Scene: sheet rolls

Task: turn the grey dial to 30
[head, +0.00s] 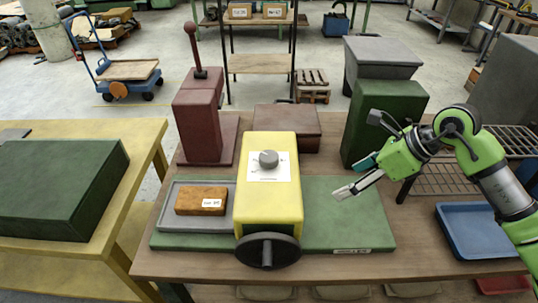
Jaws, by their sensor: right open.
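The grey dial (268,158) sits on a white scale plate (267,173) on top of the yellow machine housing (269,203). The scale's numbers are too small to read, so I cannot tell the dial's setting. My right gripper (345,191) is open and empty. It is to the right of the yellow housing, above the green mat, apart from the dial. Its fingers point left. My left gripper is not in view.
A black handwheel (267,251) is on the housing's front. A grey tray (181,222) with an orange-brown block (201,201) lies left of it on the green mat (345,237). A dark red lever machine (197,125) and a green box (385,113) stand behind.

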